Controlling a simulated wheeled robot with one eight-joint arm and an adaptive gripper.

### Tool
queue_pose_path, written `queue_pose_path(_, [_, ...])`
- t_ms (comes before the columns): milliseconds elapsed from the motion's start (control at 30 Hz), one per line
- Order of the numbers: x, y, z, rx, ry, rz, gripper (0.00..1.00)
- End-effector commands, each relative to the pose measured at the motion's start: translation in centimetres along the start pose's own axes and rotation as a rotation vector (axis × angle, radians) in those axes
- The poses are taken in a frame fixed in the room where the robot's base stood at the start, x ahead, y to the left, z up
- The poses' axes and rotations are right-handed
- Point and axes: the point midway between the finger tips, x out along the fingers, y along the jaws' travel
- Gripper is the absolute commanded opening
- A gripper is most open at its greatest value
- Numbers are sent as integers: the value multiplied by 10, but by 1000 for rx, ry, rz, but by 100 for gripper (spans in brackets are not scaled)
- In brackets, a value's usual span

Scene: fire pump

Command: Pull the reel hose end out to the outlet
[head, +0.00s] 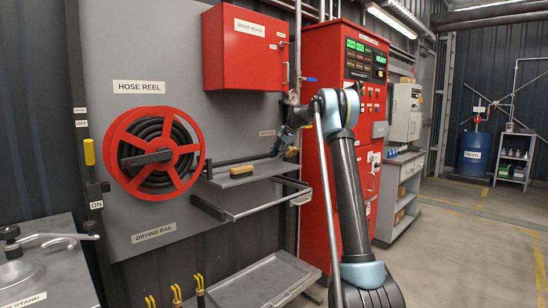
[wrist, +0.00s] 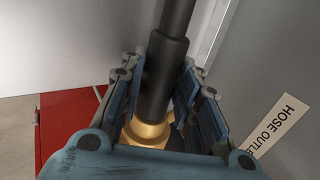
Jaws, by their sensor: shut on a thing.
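The red hose reel (head: 187,179), wound with black hose, is on the grey wall panel at the left of the head view. A thin dark line of hose (head: 238,161) runs right from it towards my gripper (head: 281,143), which is small and partly hidden by my arm. In the wrist view my gripper (wrist: 158,105) is shut on the black hose end (wrist: 163,75), with its blue fingers on both sides. A brass ring (wrist: 150,131) shows at its tip; whether it belongs to the hose or the outlet I cannot tell. A "HOSE OUTLE…" label (wrist: 275,128) is beside the gripper.
A shelf (head: 255,176) with a brush (head: 241,170) and a drying rail (head: 250,212) are below the hose. A red cabinet (head: 243,50) hangs above, and a tall red control cabinet (head: 313,160) stands right behind my arm. A grey tray (head: 255,285) lies low in front.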

Motion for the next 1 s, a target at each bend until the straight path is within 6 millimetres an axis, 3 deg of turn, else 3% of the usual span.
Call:
queue_pose_path(200, [1,0,-12,0,-1,2,0])
queue_pose_path(567, [1,0,-16,0,5,-1,0])
queue_pose_path(600, [1,0,-16,0,5,-1,39])
queue_pose_path(667, [1,0,-15,0,4,-1,50])
queue_pose_path(1000, [0,-1,-12,-1,0,0,50])
